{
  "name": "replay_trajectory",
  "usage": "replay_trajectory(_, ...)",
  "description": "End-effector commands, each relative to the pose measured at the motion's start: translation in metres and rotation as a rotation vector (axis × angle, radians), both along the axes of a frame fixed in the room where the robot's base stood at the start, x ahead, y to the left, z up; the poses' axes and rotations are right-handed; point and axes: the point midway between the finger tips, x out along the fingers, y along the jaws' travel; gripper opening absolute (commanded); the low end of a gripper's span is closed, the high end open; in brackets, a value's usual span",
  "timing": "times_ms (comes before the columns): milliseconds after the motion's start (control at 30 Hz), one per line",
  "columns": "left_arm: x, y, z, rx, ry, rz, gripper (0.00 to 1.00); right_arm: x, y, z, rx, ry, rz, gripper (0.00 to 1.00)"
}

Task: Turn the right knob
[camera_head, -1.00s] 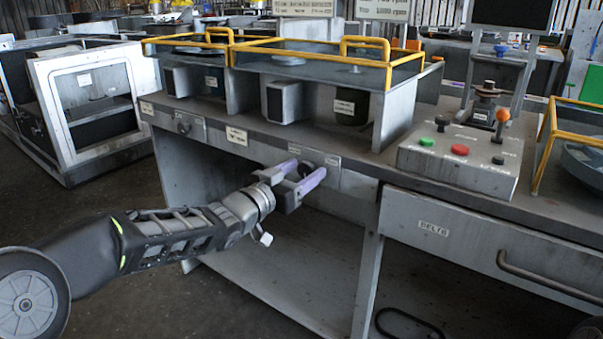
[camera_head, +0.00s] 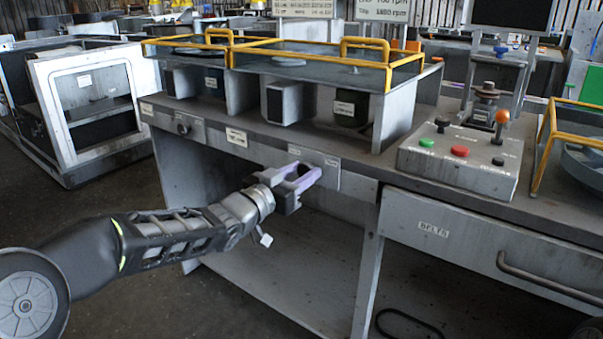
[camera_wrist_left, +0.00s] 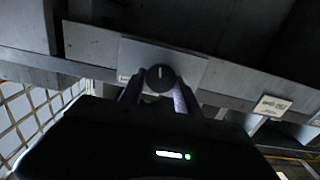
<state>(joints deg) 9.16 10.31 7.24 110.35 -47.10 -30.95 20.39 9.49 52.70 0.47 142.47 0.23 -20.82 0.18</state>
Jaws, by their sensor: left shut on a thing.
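The right knob (camera_wrist_left: 160,77) is a dark round knob with a pale pointer mark that stands about upright in the left wrist view. It sits on a grey plate on the front of the workbench; the plate also shows in the head view (camera_head: 330,172). My left gripper (camera_head: 306,172) is at this plate with its two purple-grey fingers, one on each side of the knob, and is shut on it. In the head view the fingers hide the knob. The left knob (camera_head: 183,128) is on the bench front further left, free. My right gripper is out of view.
The bench top (camera_head: 265,127) holds yellow-railed housings above the knobs. A control box (camera_head: 460,165) with green, red and black buttons stands to the right. A drawer (camera_head: 480,240) with a bar handle is below it. The space under the bench is open.

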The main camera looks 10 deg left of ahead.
Motion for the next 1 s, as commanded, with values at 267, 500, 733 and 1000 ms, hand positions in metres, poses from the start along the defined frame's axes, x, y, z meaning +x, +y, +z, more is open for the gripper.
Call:
replay_trajectory(267,0.0,0.0,0.001,-0.063,0.028,0.0,0.0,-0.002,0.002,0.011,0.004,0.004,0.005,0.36)
replay_trajectory(500,0.0,0.001,0.003,-0.199,0.084,0.001,0.0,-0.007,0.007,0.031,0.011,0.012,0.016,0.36)
replay_trajectory(733,0.0,0.002,0.003,-0.388,0.16,0.001,0.0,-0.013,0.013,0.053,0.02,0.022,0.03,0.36)
replay_trajectory(1000,0.001,0.003,0.002,-0.628,0.253,0.002,0.0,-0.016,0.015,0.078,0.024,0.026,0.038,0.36)
